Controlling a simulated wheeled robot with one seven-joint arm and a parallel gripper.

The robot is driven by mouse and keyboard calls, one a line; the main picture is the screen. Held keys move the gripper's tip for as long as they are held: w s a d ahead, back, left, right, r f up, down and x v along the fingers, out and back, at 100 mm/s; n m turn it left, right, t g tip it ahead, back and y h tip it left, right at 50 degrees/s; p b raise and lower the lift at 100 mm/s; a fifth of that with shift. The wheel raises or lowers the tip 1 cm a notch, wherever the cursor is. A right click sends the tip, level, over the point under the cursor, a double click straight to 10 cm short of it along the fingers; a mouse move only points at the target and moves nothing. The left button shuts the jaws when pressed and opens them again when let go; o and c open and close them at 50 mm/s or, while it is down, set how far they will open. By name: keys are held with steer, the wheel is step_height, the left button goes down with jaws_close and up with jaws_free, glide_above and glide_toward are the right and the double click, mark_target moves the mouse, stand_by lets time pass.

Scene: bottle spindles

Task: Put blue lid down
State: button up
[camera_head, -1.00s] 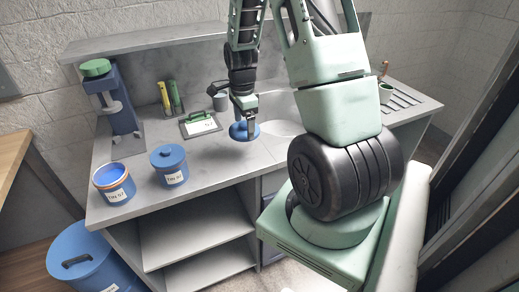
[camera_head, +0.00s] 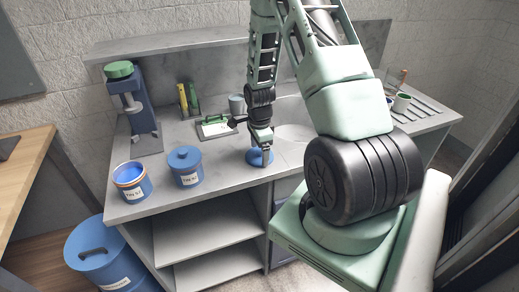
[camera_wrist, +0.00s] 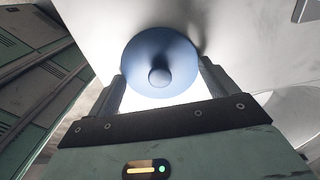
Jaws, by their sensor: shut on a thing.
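My gripper (camera_head: 262,148) is shut on the blue lid (camera_head: 260,158), a round disc with a knob. In the wrist view the lid (camera_wrist: 160,62) sits between the two fingers, with its knob facing the camera. In the head view the lid is at the worktop (camera_head: 225,172), near its front edge and right of the tins; I cannot tell whether it touches the surface. An open blue tin (camera_head: 133,190) with an orange band at its rim stands at the worktop's left end. A second blue tin (camera_head: 187,177), with a lid on it, stands beside it.
A blue stand with a green top (camera_head: 130,95), a green-clipped board (camera_head: 214,128) and a grey cup (camera_head: 237,104) stand at the back. A sink (camera_head: 292,133) lies right of the lid. A large blue bin (camera_head: 100,258) is on the floor. Worktop between tins and lid is clear.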

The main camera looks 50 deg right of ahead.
mark_target(260, 151)
steer(key=shift+f, duration=0.15)
steer(key=o, duration=0.8)
step_height(260, 151, up, 12)
steer(key=b, duration=0.2)
steer(key=w+a+r+n, duration=0.1)
steer(key=a+r+n, duration=0.1)
steer(key=a+n, duration=0.35)
steer(key=w+a+r+n, duration=0.1)
steer(key=a+r+n, duration=0.1)
steer(key=a, duration=0.6)
steer(key=s+a+r+n+y, duration=0.1)
steer(key=s+a+r+n, duration=0.15)
steer(key=a+n, duration=0.9)
steer(key=s+a+r+n, duration=0.2)
steer(key=s+a+n, duration=1.1)
steer(key=s+a, duration=0.2)
steer(key=shift+s+a+r, duration=0.2)
steer(key=shift+s+a, duration=0.15)
steer(key=shift+s, duration=0.5)
